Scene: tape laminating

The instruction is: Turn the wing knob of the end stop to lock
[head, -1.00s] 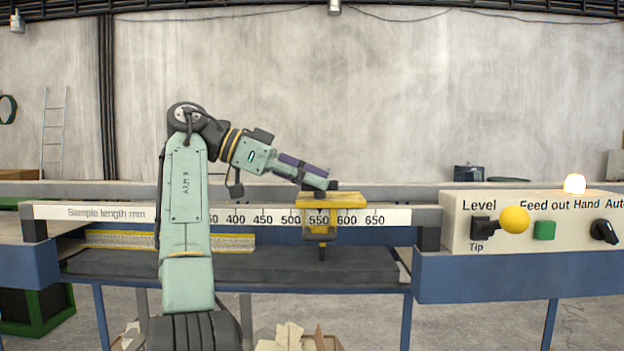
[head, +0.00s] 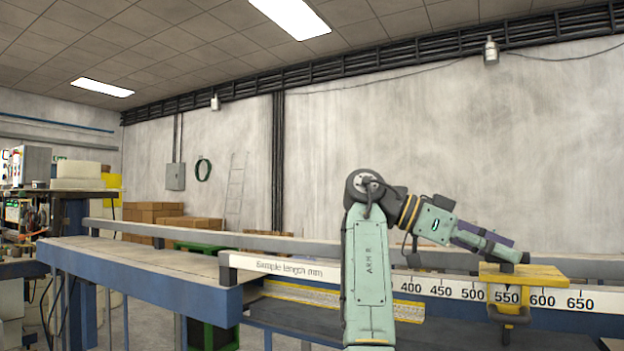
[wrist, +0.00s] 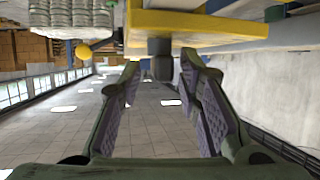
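The yellow end stop (head: 530,273) sits on the white scale rail near the 550 mark, with a dark clamp part hanging below it. In the wrist view, a dark wing knob (wrist: 160,64) sticks out from the yellow end stop (wrist: 190,24). My gripper (wrist: 162,72) is open, one purple-padded finger on each side of the knob, with gaps visible. I cannot tell how deep the knob lies between the fingertips. The knob's turn angle is unclear.
The scale rail (head: 450,290) runs left to right over a blue-framed bench (head: 140,277). A yellow ruled strip (head: 390,308) lies behind my arm. A yellow ball (wrist: 83,52) shows at the left of the wrist view. Cardboard boxes (head: 150,212) stand by the wall.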

